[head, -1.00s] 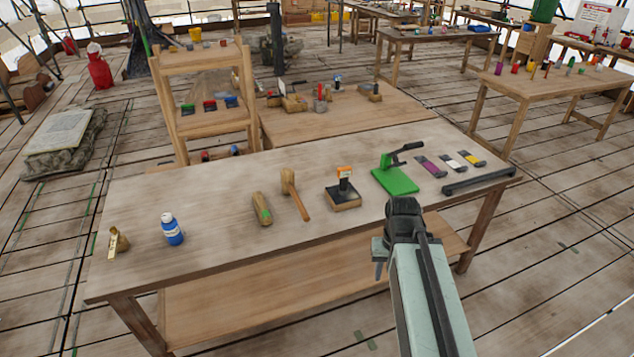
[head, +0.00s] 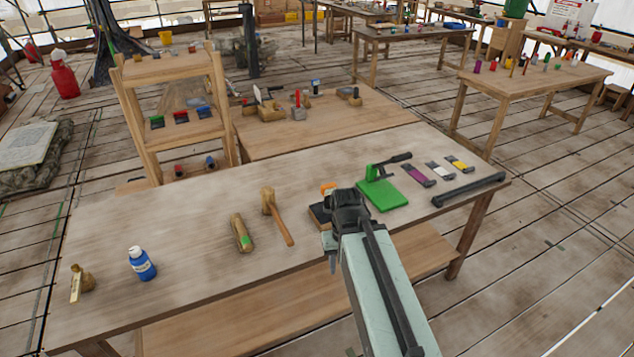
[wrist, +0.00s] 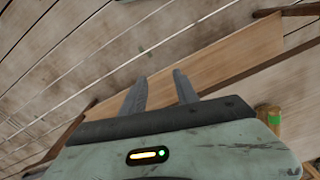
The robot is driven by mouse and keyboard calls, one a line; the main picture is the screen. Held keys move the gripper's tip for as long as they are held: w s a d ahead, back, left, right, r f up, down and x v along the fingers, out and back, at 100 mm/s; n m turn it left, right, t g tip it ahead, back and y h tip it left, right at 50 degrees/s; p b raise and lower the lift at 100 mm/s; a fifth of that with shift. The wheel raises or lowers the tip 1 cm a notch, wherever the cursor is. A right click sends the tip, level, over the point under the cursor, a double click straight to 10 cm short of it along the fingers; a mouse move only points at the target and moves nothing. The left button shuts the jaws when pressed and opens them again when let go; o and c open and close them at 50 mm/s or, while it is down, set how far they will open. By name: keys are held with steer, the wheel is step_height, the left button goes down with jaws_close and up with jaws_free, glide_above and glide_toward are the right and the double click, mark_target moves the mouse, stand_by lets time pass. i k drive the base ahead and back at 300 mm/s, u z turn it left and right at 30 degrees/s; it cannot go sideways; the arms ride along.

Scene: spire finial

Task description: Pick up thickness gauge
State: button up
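A small instrument with an orange top on a dark, wood-edged base (head: 319,213), which looks like the thickness gauge, stands on the near workbench. In the head view my gripper hides most of it; only its orange top and left edge show. My gripper (head: 333,253) is in front of it, over the bench's front edge. In the wrist view my gripper (wrist: 160,84) has its two fingers apart with nothing between them. I cannot make out the instrument in the wrist view.
On the workbench (head: 190,200), a mallet (head: 269,203) and a green-marked wooden cylinder (head: 240,232) lie left of the instrument. A green-based press (head: 383,194) stands to its right. A blue bottle (head: 142,264) is farther left. A lower shelf (wrist: 225,52) shows under my fingers.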

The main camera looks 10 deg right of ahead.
mark_target(327, 189)
steer(key=z, duration=0.05)
steer(key=i, duration=1.05)
steer(key=k, duration=0.5)
steer(key=u, duration=2.75)
steer(key=k, duration=0.8)
steer(key=z, duration=1.05)
steer(key=i, duration=0.2)
steer(key=u, duration=0.05)
